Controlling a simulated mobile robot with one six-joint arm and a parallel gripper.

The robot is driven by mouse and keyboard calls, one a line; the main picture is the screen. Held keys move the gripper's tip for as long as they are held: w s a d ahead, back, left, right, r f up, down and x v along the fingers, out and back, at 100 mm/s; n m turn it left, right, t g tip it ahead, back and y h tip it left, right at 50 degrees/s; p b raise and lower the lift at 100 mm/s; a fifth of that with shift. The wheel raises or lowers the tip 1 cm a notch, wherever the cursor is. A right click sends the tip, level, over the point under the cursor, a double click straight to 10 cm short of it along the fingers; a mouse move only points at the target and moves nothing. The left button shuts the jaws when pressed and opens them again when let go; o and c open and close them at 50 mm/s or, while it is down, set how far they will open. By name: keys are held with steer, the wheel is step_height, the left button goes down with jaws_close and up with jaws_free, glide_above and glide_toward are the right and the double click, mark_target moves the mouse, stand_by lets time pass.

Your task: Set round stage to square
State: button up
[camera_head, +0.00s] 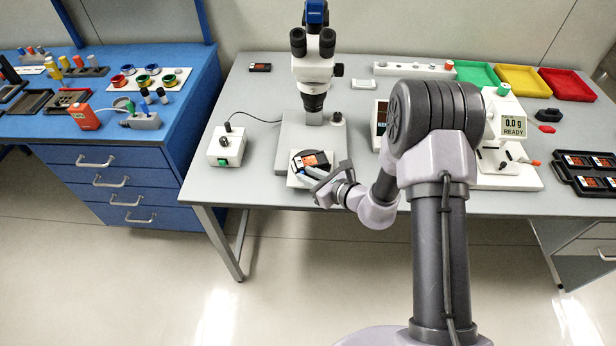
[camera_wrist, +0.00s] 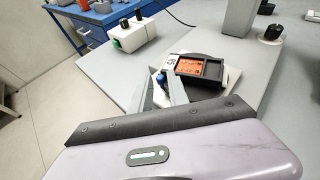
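The round stage is a black disc (camera_wrist: 208,60) on a white base (camera_head: 297,180), at the front of the microscope's grey plate. A black carrier with an orange-red chip (camera_head: 311,159) lies on it; its edges look turned relative to the base. The carrier also shows in the wrist view (camera_wrist: 202,69). A small blue knob (camera_wrist: 161,78) stands at the stage's near left side. My gripper (camera_wrist: 160,88) is at this near side, its two grey fingers apart with the knob seen between their tips. Whether either finger touches it, I cannot tell.
The microscope (camera_head: 314,68) rises behind the stage. A white control box (camera_head: 227,146) with a cable stands to the left, and a white scale (camera_head: 508,140) to the right. A blue bench (camera_head: 120,150) adjoins the left. Bare grey table lies between box and stage.

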steer(key=shift+w, duration=0.1)
jaws_close()
steer(key=shift+w+a+m+t+h, duration=0.1)
steer(key=shift+a+m+t+h, duration=0.6)
steer(key=shift+a+m+h, duration=0.25)
steer(key=shift+w+a+m+t+h, duration=0.25)
steer(key=shift+m+t+h, duration=0.25)
steer(key=shift+m+h, duration=0.3)
steer(key=shift+a+m+h, duration=0.1)
steer(key=shift+m+h, duration=0.15)
jaws_free()
